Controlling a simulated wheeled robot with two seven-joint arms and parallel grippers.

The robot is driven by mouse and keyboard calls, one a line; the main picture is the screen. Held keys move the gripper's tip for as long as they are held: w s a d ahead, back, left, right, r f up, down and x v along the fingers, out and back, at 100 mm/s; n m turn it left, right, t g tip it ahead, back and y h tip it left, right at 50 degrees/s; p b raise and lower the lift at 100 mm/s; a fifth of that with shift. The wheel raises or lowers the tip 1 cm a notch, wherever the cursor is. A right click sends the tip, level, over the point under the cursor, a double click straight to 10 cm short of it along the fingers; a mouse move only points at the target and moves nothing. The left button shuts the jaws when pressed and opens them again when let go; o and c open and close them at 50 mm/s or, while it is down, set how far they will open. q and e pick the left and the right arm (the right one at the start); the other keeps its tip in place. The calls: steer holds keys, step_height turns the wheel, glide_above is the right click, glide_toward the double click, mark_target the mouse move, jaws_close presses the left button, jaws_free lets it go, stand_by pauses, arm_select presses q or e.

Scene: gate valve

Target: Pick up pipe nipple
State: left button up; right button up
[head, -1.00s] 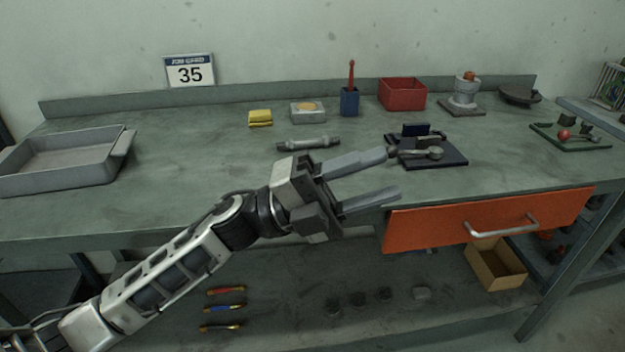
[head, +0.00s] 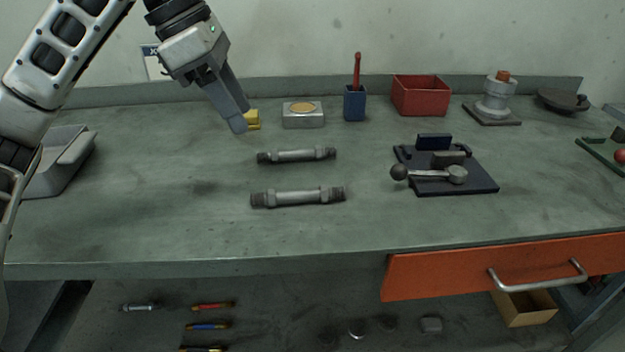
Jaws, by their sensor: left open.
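Two grey pipe nipples with dark threaded ends lie on the bench top, roughly parallel and apart. The farther, smaller pipe nipple (head: 297,155) lies in the middle of the bench. The nearer, larger pipe nipple (head: 298,196) lies closer to the front edge. My left gripper (head: 239,123) comes in from the upper left and points down, open, with its fingers seen nearly side-on and overlapping. It is above and left of both nipples, touching neither. Its fingertips partly cover a yellow sponge-like block (head: 252,119). My right gripper is not in view.
A metal box with a tan disc (head: 303,115), a blue holder (head: 355,103) and a red bin (head: 420,95) stand at the back. A dark fixture with a ball-ended lever (head: 446,171) is right of the nipples. A grey tray (head: 66,160) is at left. The front-left bench is clear.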

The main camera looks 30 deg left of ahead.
arm_select(q)
steer(key=b, duration=0.1)
glide_above(284, 192)
steer(key=s+a, duration=0.2)
steer(key=f, duration=0.8)
steer(key=shift+w+a, duration=0.1)
steer(key=shift+w, duration=0.1)
steer(key=shift+x, duration=3.2)
steer(key=shift+a, duration=0.15)
jaws_close()
